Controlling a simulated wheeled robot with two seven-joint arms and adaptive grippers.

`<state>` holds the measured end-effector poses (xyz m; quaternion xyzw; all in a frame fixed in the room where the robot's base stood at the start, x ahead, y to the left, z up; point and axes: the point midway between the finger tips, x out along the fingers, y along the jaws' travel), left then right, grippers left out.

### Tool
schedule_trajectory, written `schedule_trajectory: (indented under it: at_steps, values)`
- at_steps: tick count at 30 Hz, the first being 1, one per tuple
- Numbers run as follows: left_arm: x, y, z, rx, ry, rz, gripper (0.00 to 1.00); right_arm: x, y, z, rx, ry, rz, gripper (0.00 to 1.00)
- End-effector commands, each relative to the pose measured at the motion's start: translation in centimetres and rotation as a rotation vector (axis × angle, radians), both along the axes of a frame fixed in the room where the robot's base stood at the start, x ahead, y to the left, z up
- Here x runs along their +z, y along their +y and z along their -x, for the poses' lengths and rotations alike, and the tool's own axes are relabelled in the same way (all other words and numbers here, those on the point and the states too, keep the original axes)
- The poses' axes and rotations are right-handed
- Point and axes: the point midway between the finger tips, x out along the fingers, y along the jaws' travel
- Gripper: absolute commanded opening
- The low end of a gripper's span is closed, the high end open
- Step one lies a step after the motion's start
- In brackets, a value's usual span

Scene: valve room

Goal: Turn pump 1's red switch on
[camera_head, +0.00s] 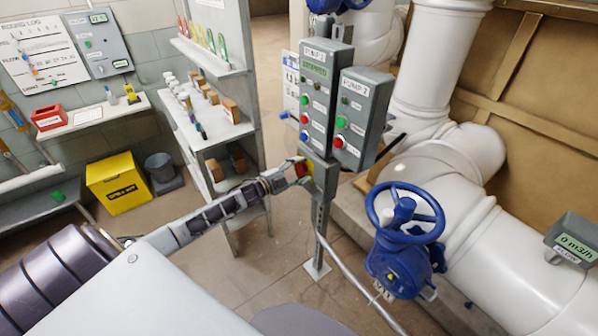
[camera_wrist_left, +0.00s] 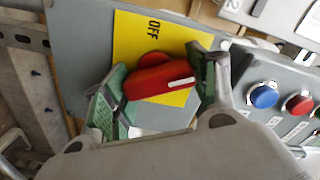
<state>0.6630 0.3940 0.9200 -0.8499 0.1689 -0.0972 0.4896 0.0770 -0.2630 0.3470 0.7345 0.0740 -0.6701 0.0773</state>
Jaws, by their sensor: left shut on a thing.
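The red switch (camera_head: 301,169) sits on a yellow plate on a grey box below the pump 1 panel (camera_head: 318,98). In the left wrist view the red switch handle (camera_wrist_left: 162,78) shows large, and its white mark points right, slightly up. The yellow plate (camera_wrist_left: 135,38) reads OFF near its top, left of that mark. My left gripper (camera_head: 293,172) is at the switch, and its green-padded fingers (camera_wrist_left: 163,84) are shut on either side of the handle. My right gripper is not in view.
The pump 2 panel (camera_head: 361,118) is right of pump 1's, with several buttons. A blue valve wheel (camera_head: 407,212) and thick white pipes (camera_head: 440,160) stand at the right. A shelf unit (camera_head: 215,130) stands behind my left arm. Floor at centre is mostly clear.

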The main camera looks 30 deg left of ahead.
Motion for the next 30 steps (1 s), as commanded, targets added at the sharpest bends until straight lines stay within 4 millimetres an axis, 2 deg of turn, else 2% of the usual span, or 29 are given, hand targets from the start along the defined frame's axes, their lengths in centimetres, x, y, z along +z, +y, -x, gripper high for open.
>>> schedule_trajectory:
  at_steps: [11, 15, 22, 30]
  values:
    - [-0.4, -0.2, 0.1, -0.001, -0.128, -0.311, 0.35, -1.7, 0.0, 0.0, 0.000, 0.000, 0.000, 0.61]
    - [-0.4, -0.2, 0.1, -0.001, -0.163, -0.396, 0.35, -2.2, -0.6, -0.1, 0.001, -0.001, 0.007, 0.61]
    - [-0.4, -0.3, 0.1, -0.001, -0.197, -0.478, 0.35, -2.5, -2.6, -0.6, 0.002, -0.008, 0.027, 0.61]
    - [-0.4, -0.3, 0.1, -0.002, -0.206, -0.502, 0.35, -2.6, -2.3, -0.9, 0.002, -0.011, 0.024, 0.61]
